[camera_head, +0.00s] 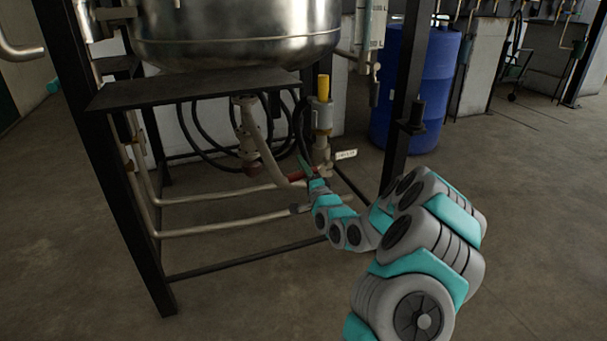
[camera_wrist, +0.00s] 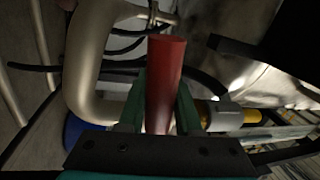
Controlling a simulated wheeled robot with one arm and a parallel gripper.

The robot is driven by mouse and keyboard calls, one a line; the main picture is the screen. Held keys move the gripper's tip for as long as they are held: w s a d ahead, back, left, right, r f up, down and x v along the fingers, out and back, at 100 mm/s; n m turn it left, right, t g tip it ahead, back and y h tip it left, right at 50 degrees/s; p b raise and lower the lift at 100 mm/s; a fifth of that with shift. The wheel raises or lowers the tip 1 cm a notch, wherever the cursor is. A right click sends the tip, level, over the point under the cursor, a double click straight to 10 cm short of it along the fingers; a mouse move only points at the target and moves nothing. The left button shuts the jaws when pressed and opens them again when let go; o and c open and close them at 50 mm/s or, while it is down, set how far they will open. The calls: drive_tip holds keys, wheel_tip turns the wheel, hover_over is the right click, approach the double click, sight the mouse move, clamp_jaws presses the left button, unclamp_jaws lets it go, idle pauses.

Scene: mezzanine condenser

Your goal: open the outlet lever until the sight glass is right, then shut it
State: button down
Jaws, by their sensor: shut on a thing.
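The outlet lever is a red bar (camera_head: 298,175) low under the steel vessel, beside the pipe fittings; my gripper (camera_head: 307,170) is at it. In the wrist view the red lever (camera_wrist: 166,62) runs between the two green fingers of my gripper (camera_wrist: 161,84), which are shut on it. A small upright fitting with a yellow top (camera_head: 323,88) stands just above the lever; it also shows in the wrist view (camera_wrist: 240,115). I cannot tell whether it is the sight glass, and no level can be read. A small white tag (camera_head: 346,154) is beside it.
The steel vessel (camera_head: 235,35) hangs in a black frame (camera_head: 160,270), with legs close to my arm. Pale pipes (camera_head: 230,193) and black hoses (camera_head: 190,130) lie below it. A blue drum (camera_head: 420,90) stands behind. Floor at the right is clear.

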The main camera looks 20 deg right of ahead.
drive_tip(key=shift+r+m+h, duration=0.3)
drive_tip(key=shift+r+m, duration=0.3)
drive_tip(key=shift+m, duration=0.4)
drive_tip(key=shift+d, duration=0.1)
drive_tip(key=c, duration=0.6)
unclamp_jaws()
drive_tip(key=s+f+b, duration=0.1)
drive_tip(key=s, duration=0.6)
drive_tip(key=shift+s+d+f, duration=0.15)
drive_tip(key=shift+s+f, duration=0.15)
drive_tip(key=shift+s, duration=0.05)
